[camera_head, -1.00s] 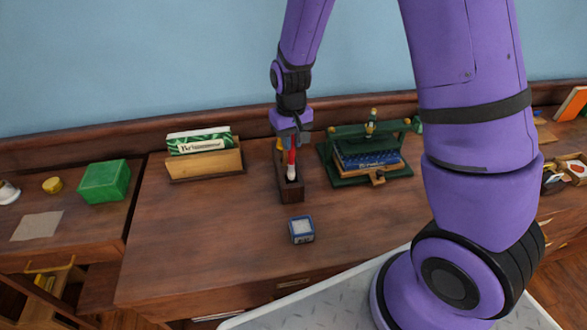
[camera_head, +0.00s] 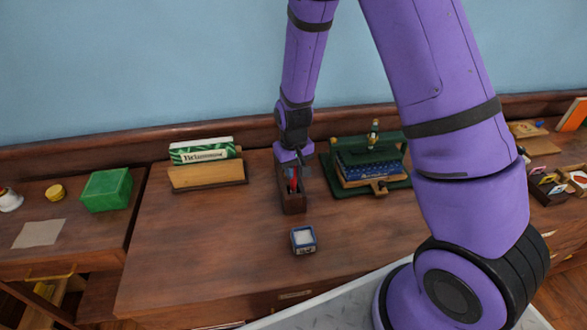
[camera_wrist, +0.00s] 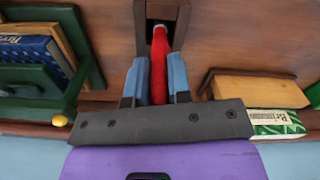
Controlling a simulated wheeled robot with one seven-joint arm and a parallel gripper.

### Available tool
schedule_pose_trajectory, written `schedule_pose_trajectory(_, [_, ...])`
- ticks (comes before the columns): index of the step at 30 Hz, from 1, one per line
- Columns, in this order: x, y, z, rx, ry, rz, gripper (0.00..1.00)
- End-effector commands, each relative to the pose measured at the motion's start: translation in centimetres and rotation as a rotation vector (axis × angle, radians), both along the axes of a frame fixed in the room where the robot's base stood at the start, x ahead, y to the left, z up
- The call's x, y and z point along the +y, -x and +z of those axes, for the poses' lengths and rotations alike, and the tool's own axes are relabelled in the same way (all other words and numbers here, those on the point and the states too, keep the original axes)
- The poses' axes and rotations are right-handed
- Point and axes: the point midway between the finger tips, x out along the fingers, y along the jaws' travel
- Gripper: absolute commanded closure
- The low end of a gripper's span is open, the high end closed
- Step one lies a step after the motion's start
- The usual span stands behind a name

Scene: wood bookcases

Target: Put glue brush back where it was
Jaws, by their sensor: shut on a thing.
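The glue brush (camera_wrist: 161,62) has a red handle, and its lower end is inside a dark wooden holder box (camera_head: 292,204) on the desk. In the head view, a little of the red brush (camera_head: 294,184) shows inside the box. My gripper (camera_wrist: 157,78) is shut on the red handle, with a blue finger on each side. It also shows in the head view (camera_head: 293,163), right at the top of the holder. The bristles and the bottom of the box are hidden.
A green book press (camera_head: 372,160) with books stands close right of the holder. A wooden rack (camera_head: 207,177) with a green-and-white box is to the left. A small blue-and-white box (camera_head: 303,240) sits in front. The desk's left front is clear.

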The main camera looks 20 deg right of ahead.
Motion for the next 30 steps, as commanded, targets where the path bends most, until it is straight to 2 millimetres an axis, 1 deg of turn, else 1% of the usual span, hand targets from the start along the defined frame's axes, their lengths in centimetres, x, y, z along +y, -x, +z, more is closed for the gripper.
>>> schedule_pose_trajectory(1, [0.0,0.0,-0.1,0.001,0.000,0.000,0.77])
schedule_pose_trajectory(2, [0.0,0.0,-0.1,0.000,0.000,0.000,0.70])
schedule_pose_trajectory(3, [0.0,0.0,0.0,0.000,0.000,0.000,0.61])
schedule_pose_trajectory(4, [0.0,0.0,0.0,0.000,0.000,0.000,0.56])
schedule_pose_trajectory(12, [0.0,0.0,0.0,0.000,0.000,0.000,0.56])
schedule_pose_trajectory(16, [0.0,-0.1,0.7,-0.003,0.000,0.000,0.56])
schedule_pose_trajectory(20, [0.1,-0.1,2.4,-0.005,-0.001,0.001,0.56])
schedule_pose_trajectory(30, [0.1,-0.1,8.5,-0.004,-0.001,0.001,0.56])
